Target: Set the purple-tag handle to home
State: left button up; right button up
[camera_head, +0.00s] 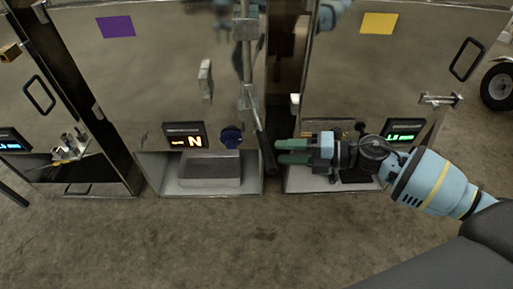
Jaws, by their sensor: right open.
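The purple tag (116,26) is on the upper left of the middle metal trailer panel. A long handle (266,150) with a dark grip hangs at that panel's right edge, below a vertical rod with brackets (247,100). It slants down and slightly right. My right gripper (283,151) comes in from the right with its green fingers pointing left. The fingers are open, and their tips are just right of the dark grip. I cannot tell whether they touch it. My left gripper is not in view.
The panel with the yellow tag (377,23) stands right, with a green-lit display (403,131). Another panel stands left. A wheel (499,86) is far right. The front floor is clear.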

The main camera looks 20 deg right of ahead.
aim_at(259, 126)
jog(key=x, duration=0.7)
jog(key=shift+w+a+p, duration=0.15)
jog(key=shift+a+p, duration=0.05)
jog(key=shift+p, duration=0.1)
jog(key=shift+f, duration=0.1)
grip_shut()
